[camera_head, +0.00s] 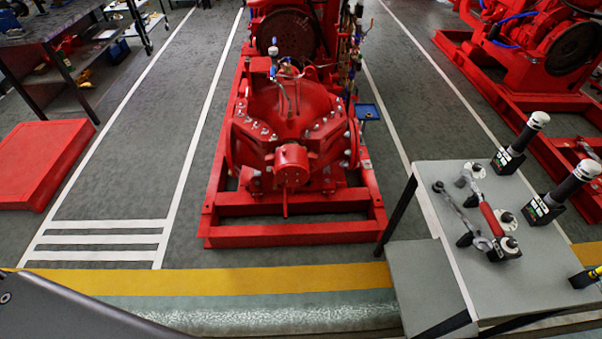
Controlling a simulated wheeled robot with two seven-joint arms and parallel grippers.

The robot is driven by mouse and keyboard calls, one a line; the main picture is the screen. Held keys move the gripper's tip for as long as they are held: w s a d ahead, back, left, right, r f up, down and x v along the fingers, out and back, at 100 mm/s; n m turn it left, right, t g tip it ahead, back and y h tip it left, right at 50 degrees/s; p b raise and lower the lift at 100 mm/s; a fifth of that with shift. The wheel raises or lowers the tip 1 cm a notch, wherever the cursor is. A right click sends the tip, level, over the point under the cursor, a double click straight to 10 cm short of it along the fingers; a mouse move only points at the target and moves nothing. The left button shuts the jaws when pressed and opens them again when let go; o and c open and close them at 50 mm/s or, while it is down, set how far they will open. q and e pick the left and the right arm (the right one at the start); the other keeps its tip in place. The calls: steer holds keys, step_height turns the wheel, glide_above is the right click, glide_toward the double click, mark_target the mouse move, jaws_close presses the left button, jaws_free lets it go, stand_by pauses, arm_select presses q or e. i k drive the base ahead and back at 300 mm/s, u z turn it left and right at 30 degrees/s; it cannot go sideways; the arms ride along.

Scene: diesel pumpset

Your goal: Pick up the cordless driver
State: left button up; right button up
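Two black tools that look like cordless drivers stand on the grey table at the right. Each has a boxy foot with green and white marks and a pale rounded end pointing up and right. The farther driver (517,144) is near the table's back edge. The nearer driver (562,196) is larger in view, close to the right picture edge. They stand apart from each other. Neither of my grippers shows in the head view, so their distance to the drivers cannot be seen.
The grey table (535,285) also holds a long wrench (460,213), a red-handled tool (490,218) and a yellow-black item (586,277) cut off at the right. A red pumpset (290,140) stands left of the table. The table's front middle is clear.

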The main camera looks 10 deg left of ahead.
mark_target(539, 119)
steer(key=z, duration=0.05)
steer(key=k, duration=0.45)
steer(key=u, duration=0.65)
steer(key=i, duration=0.85)
steer(key=z, duration=0.4)
steer(key=i, duration=0.8)
steer(key=z, duration=0.65)
